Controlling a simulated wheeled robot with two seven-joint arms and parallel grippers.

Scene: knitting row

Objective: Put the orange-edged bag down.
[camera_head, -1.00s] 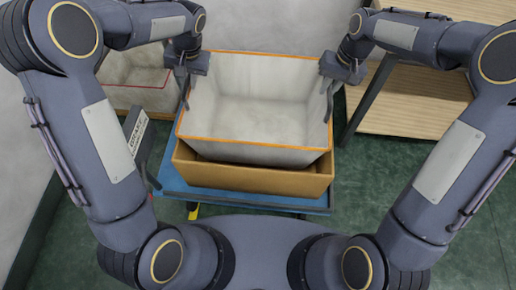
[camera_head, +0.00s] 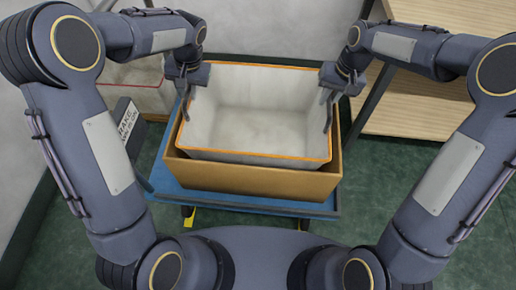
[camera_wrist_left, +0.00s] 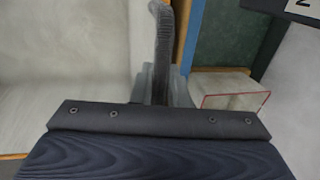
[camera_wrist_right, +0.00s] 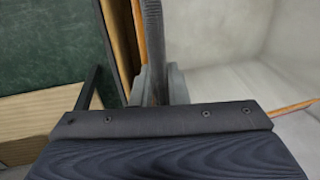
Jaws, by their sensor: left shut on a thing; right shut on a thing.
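The orange-edged bag (camera_head: 265,88) is a pale, open, box-shaped bag, upright and empty. In the head view it sits within a brown open box (camera_head: 250,183), its rim a little above the box's front edge. Whether its base touches the box floor is hidden. My left gripper (camera_head: 186,105) is shut on the bag's left side wall, and the pale wall also shows in the left wrist view (camera_wrist_left: 70,50). My right gripper (camera_head: 328,108) is shut on its right side wall, with the bag's inside showing in the right wrist view (camera_wrist_right: 215,50).
The brown box stands on a blue cart (camera_head: 155,180). A second pale bag (camera_head: 138,82) with a reddish edge is at the left, behind a small lettered sign (camera_head: 127,122). Wooden shelving (camera_head: 430,103) with a dark post stands at the right. Green floor (camera_head: 375,180) lies right of the cart.

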